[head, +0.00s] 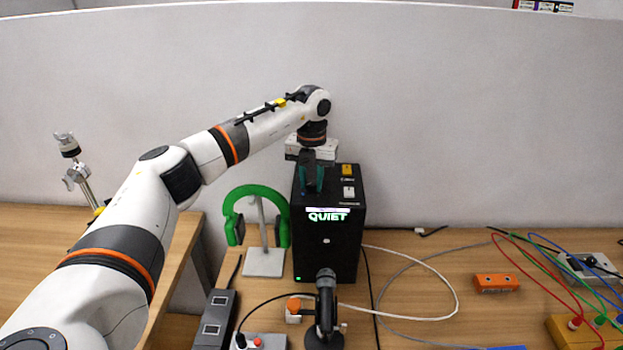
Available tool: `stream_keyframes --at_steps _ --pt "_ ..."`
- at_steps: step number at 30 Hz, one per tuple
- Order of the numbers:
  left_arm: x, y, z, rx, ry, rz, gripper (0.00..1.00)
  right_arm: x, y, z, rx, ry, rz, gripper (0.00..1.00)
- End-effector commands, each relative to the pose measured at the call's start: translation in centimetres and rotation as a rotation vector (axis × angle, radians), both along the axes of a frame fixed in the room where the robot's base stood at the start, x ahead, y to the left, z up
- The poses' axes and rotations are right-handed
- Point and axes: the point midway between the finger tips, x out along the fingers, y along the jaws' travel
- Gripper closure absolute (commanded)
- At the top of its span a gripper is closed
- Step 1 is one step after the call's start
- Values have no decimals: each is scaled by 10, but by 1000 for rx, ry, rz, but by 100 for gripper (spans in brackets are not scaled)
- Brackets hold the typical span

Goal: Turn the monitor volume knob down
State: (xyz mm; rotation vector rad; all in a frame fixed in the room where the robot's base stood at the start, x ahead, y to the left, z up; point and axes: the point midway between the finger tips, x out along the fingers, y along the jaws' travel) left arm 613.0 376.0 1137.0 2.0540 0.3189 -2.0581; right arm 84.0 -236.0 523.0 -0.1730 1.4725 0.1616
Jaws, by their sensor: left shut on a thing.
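The monitor (326,245) is a black box standing upright on the wooden desk, with a lit green "QUIET" label on the upper part of its front. My left gripper (312,189) points down onto the left part of the monitor's top, its teal fingers shut on the volume knob there. The fingers hide the knob almost completely, so its angle cannot be read. A yellow switch and a white switch sit on the top to the right of the fingers. My right gripper is not in view.
Green headphones (257,198) hang on a stand left of the monitor. A black microphone (326,305) stands in front. An orange box (496,282) and several loose cables lie to the right. A pale partition (480,120) rises behind the desk.

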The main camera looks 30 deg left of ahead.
Motion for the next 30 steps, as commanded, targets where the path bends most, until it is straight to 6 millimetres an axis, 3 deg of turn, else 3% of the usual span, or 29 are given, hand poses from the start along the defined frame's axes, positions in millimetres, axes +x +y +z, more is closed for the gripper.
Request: stream_keyframes --at_steps 8,9,12,23,30 --pt "2 1 5 0 -13 2 94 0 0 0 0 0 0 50" --pt "2 1 5 0 -13 2 67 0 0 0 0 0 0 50" --pt "2 1 4 0 -10 2 50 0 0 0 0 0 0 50" --pt "1 0 5 0 -6 0 50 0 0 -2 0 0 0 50" --pt "2 0 43 -2 -10 0 50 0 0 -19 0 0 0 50"
